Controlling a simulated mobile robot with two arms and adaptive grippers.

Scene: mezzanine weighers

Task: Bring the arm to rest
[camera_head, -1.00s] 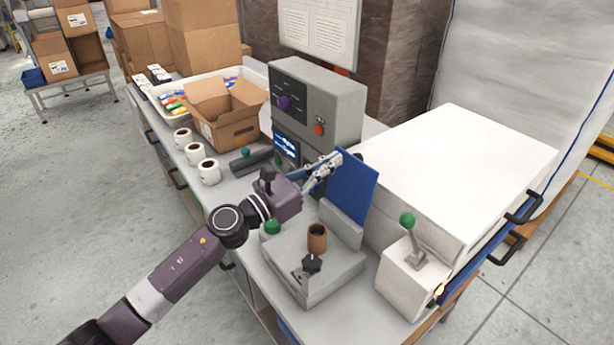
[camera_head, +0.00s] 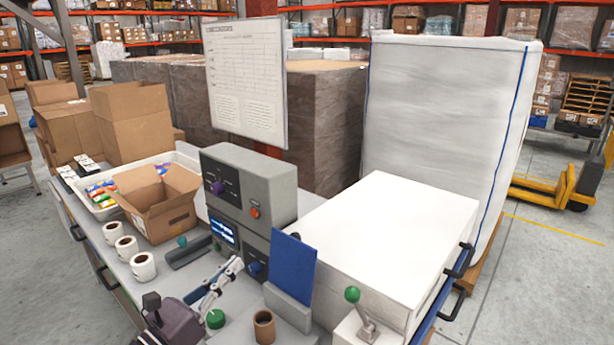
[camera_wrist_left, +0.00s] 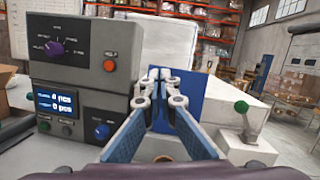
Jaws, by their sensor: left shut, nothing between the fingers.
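My left gripper (camera_head: 234,268) is shut and empty. In the head view it is low in the picture, its fingers in front of the grey control box (camera_head: 248,185) and left of an upright blue panel (camera_head: 293,264). In the left wrist view its fingers (camera_wrist_left: 160,78) meet in front of the blue panel (camera_wrist_left: 189,97), with the control box (camera_wrist_left: 85,60) to the left. A gap to the panel cannot be judged there. Most of my left arm is below the head picture. My right gripper is not in view.
A brown cup (camera_head: 263,327) and a green knob (camera_head: 215,319) are close to the gripper. A green-topped lever (camera_head: 352,295) and a large white box (camera_head: 400,232) stand right. Label rolls (camera_head: 143,267) and an open carton (camera_head: 160,205) are left.

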